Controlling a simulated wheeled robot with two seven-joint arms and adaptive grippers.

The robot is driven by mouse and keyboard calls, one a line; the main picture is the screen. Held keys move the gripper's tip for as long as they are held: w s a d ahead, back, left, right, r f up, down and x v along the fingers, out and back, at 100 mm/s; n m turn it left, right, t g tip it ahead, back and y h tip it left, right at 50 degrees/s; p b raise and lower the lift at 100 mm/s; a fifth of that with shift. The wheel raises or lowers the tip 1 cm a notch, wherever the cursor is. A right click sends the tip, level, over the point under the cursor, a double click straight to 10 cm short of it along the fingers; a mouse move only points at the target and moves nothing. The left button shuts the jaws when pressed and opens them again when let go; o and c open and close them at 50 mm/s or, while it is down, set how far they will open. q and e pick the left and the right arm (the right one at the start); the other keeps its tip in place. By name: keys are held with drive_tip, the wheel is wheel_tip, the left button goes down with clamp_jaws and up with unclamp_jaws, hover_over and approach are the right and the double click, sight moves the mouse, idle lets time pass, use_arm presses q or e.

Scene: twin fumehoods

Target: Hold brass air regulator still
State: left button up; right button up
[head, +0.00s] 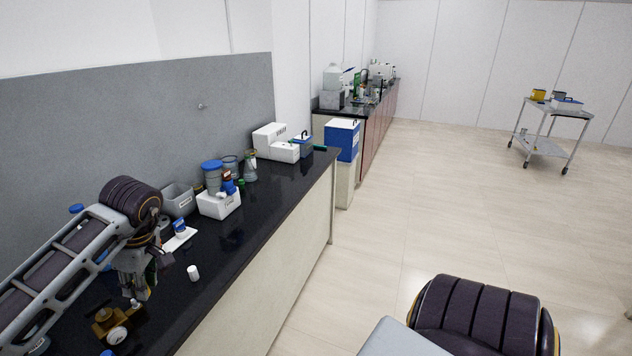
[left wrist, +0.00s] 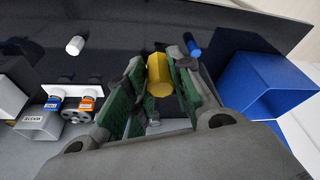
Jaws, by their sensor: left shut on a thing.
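The brass air regulator (head: 108,326) is on the black bench top at the lower left of the head view, with a round pale gauge face at its front. My left gripper (head: 138,290) reaches down over it from the left. In the left wrist view a yellow brass part of the regulator (left wrist: 159,82) sits between the green-padded fingers of the left gripper (left wrist: 158,72). The fingers are shut on it. The rest of the regulator is hidden by the gripper in that view. My right gripper is not in view.
A small white cylinder (head: 193,272) stands on the bench near the gripper. A white rack (head: 219,204), a grey bin (head: 178,200) and blue-lidded jars (head: 212,175) stand further back. In the left wrist view a blue box (left wrist: 268,85) is at the right. The bench's front edge is clear.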

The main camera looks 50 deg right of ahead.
use_arm(q)
drive_tip(key=n, duration=0.2)
drive_tip(key=f+n+g, duration=0.1)
drive_tip(key=n, duration=0.1)
drive_tip(key=shift+s+d+y, duration=0.1)
drive_tip(key=shift+d+y, duration=0.1)
drive_tip(key=shift+y, duration=0.2)
drive_tip(key=n, duration=0.2)
drive_tip(key=f+n+g, duration=0.1)
drive_tip(key=n, duration=0.2)
drive_tip(key=shift+a+f+n+g, duration=0.15)
drive_tip(key=shift+a+n+g, duration=0.15)
drive_tip(key=shift+n, duration=0.1)
drive_tip(key=n, duration=0.2)
drive_tip(key=f+n+g, duration=0.1)
drive_tip(key=n, duration=0.1)
drive_tip(key=a+n, duration=0.1)
drive_tip(key=n, duration=0.1)
drive_tip(key=shift+f+g, duration=0.15)
drive_tip(key=shift+g, duration=0.25)
drive_tip(key=n+h, duration=0.2)
drive_tip(key=n, duration=0.7)
drive_tip(key=s+a+f+n+h, duration=0.1)
drive_tip(key=n+h, duration=0.1)
drive_tip(key=n, duration=0.7)
drive_tip(key=a+n+t+h, duration=0.1)
drive_tip(key=n+h, duration=0.1)
drive_tip(key=n, duration=0.7)
drive_tip(key=shift+s+f, duration=0.2)
drive_tip(key=shift+f, duration=0.15)
